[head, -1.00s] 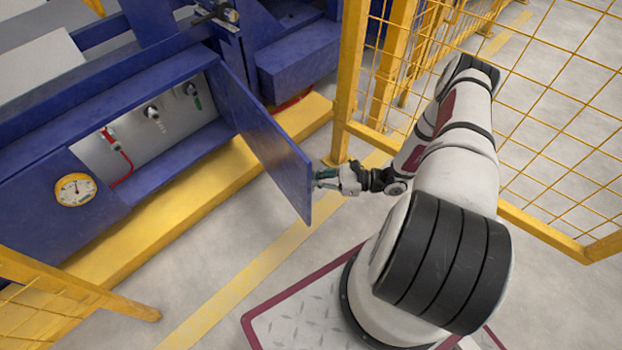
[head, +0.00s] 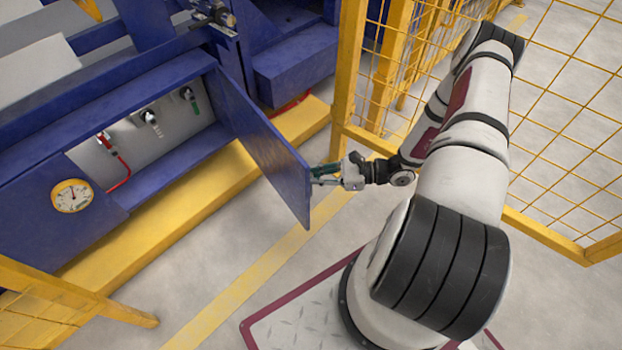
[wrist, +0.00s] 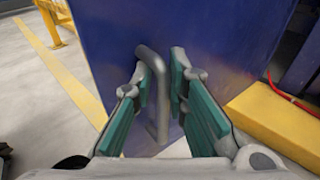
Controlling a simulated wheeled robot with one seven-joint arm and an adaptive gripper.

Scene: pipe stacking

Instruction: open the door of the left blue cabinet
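The blue cabinet door (head: 265,148) stands swung wide out from the left blue cabinet (head: 115,212), whose inside is exposed. My gripper (head: 325,173) is at the outer face of the door, near its free edge. In the wrist view, the grey bar handle (wrist: 157,95) stands upright on the door face (wrist: 215,45). The green-padded fingers of my gripper (wrist: 160,62) are spread on either side of the handle, with gaps showing. The handle is hidden in the head view.
Inside the cabinet are a red valve with a hose (head: 118,158) and other fittings. A round gauge (head: 72,195) is on the front panel. A yellow step (head: 165,225) runs below. Yellow mesh fencing (head: 555,130) stands right of my arm. Floor before the door is clear.

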